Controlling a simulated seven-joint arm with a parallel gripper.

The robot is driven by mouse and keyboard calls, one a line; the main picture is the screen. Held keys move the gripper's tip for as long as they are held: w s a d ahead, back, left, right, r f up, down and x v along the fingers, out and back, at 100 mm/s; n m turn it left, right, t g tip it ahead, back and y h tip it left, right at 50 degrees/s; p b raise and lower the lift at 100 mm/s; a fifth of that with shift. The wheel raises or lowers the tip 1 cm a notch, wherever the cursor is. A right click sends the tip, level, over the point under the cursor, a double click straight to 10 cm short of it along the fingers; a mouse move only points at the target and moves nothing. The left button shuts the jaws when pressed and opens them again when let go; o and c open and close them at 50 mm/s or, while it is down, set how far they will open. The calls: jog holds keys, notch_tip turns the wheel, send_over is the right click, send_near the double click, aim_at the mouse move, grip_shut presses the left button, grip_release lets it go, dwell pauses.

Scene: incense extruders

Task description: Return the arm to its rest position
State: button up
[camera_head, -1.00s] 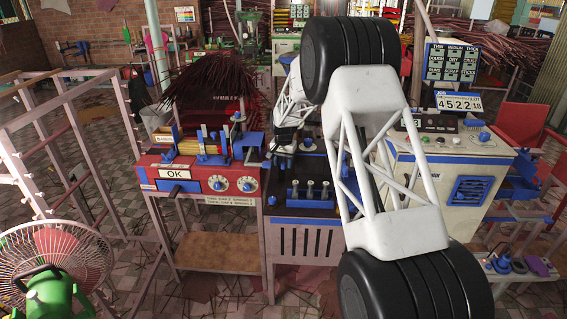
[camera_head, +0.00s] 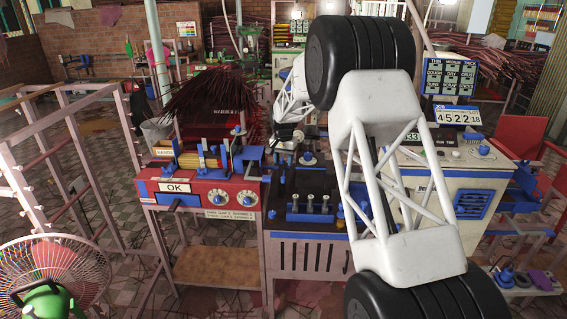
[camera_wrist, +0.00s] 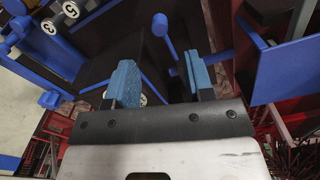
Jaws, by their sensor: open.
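My gripper (camera_wrist: 160,85) shows in the wrist view with its two blue-padded fingers apart and nothing held between them. Beneath the fingers are a dark panel and a blue lever with a round knob (camera_wrist: 160,24). In the head view my white arm reaches forward over the workbench. The wrist end of the arm is above the back of the bench, and the fingertips are too small to make out there.
A red machine with an OK label (camera_head: 175,188) stands left of the dark bench top with several metal cylinders (camera_head: 310,204). A cream cabinet (camera_head: 455,190) with a number display (camera_head: 458,117) stands right. A fan (camera_head: 50,270) is at front left. Blue parts flank my fingers in the wrist view.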

jog(key=shift+s+d+r, duration=0.3)
jog(key=shift+r, duration=0.2)
jog(key=s+d+r, duration=0.5)
jog(key=s+r, duration=0.2)
jog(key=s, duration=0.3)
jog(key=s+d+r+n+t, duration=0.1)
jog(key=s+d+r, duration=0.55)
jog(key=s, duration=0.35)
jog(key=s+d+r, duration=0.5)
jog(key=s+r, duration=0.2)
jog(key=s, duration=0.3)
jog(key=s+d+f, duration=0.1)
jog(key=s+d, duration=0.1)
jog(key=s, duration=1)
jog(key=s+d+f+n+t, duration=0.1)
jog(key=s+d, duration=0.2)
jog(key=s, duration=0.9)
jog(key=s+d+f, duration=0.1)
jog(key=s+d, duration=0.2)
jog(key=s, duration=0.9)
jog(key=shift+f+n+t, duration=0.25)
jog(key=shift+n+t, duration=0.05)
jog(key=shift+n, duration=0.1)
jog(key=shift+w, duration=0.1)
